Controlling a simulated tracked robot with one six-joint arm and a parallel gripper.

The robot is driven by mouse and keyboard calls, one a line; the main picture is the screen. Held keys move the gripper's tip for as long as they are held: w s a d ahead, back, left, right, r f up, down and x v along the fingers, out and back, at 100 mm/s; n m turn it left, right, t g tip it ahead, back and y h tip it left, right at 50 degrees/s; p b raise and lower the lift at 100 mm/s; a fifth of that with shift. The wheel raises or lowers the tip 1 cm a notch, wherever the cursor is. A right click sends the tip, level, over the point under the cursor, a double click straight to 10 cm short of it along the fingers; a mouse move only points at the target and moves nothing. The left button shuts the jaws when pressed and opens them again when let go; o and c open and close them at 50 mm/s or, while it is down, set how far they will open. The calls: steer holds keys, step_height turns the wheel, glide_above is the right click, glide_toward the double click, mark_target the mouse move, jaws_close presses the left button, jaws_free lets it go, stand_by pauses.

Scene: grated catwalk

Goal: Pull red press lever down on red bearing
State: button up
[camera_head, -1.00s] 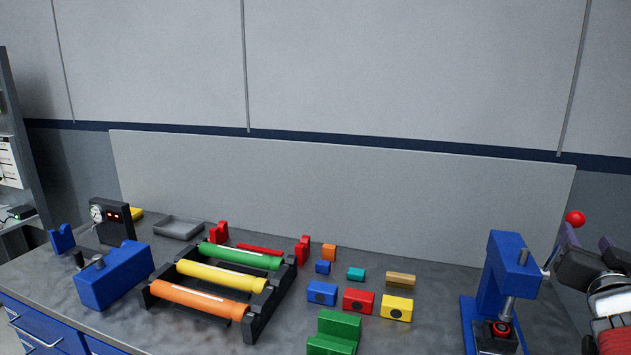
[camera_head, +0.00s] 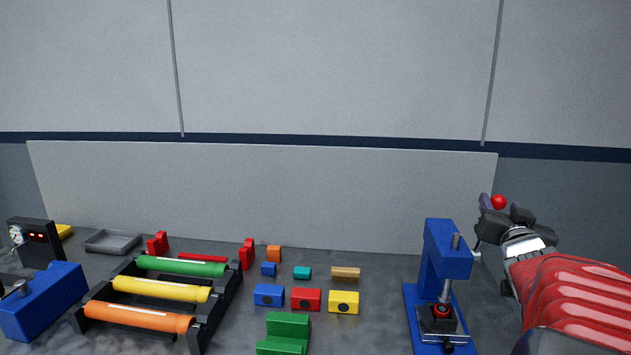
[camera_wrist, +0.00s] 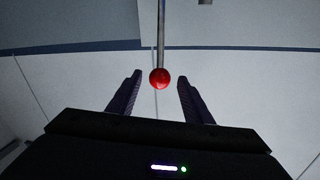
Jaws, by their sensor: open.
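The blue press (camera_head: 447,263) stands at the right of the bench. Its lever ends in a red ball knob (camera_head: 498,202), raised up beside the press head. A red bearing (camera_head: 441,311) sits in a dark holder on the press base, under the ram. My gripper (camera_head: 503,208) is at the knob, its fingers open. In the wrist view the red knob (camera_wrist: 160,78) lies between the two fingertips, with a gap on each side, and the grey lever rod (camera_wrist: 162,30) runs up from it. Part of the rod is hidden behind my gripper in the head view.
Left of the press lie small coloured blocks, including a red block (camera_head: 306,299) and a green stepped block (camera_head: 285,334). A roller rack (camera_head: 217,304) with coloured rollers is further left. A grey panel (camera_head: 300,195) stands behind the bench. Bare bench separates the blocks from the press.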

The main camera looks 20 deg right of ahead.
steer(key=x, duration=0.6)
steer(key=shift+w+d, duration=0.25)
steer(key=shift+w, duration=0.05)
steer(key=shift+c, duration=0.3)
